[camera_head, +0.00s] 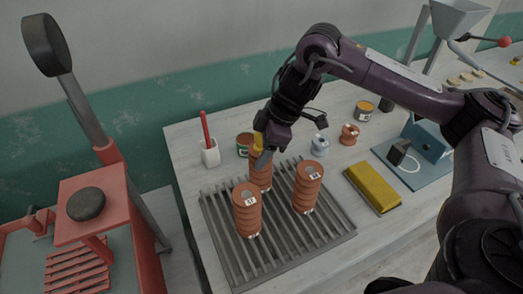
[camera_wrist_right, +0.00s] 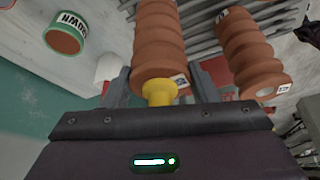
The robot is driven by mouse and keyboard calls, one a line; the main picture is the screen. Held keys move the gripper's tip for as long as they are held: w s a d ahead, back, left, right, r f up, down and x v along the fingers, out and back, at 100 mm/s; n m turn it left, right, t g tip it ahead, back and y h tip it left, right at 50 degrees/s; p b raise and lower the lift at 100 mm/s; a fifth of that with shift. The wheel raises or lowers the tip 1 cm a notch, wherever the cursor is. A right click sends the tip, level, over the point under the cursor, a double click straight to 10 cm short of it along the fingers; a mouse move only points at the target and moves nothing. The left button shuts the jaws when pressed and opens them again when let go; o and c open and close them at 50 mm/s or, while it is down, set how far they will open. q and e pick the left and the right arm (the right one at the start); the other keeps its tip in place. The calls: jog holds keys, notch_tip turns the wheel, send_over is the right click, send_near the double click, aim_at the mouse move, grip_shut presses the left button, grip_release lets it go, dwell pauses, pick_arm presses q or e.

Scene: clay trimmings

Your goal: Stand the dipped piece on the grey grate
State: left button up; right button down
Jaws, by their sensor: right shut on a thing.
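The grey slatted grate (camera_head: 325,238) lies on the white bench. Two ribbed brown clay pieces stand upright on it, a left one (camera_head: 247,212) and a right one (camera_head: 307,188), each with a tag on top and a pale foot. My right gripper (camera_head: 262,152) is shut on a third ribbed brown piece (camera_head: 260,178) at its yellow top end. That piece is upright over the back of the grate, behind and between the other two. In the right wrist view the held piece (camera_wrist_right: 160,40) points away between the fingers. Its foot is hidden, so contact with the grate is unclear. My left gripper is out of view.
A yellow block (camera_head: 374,187) lies to the right. A red press (camera_head: 92,205) stands left of the bench. The grate's front right is bare.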

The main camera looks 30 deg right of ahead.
jog(key=shift+f, duration=0.1)
jog(key=c, duration=0.5)
grip_release()
jog(key=shift+r, duration=0.25)
jog(key=p+v, duration=0.5)
jog(key=v, duration=0.6)
jog(key=shift+s+d+r, duration=0.15)
jog(key=shift+d+r, duration=0.05)
jog(key=shift+r, duration=0.1)
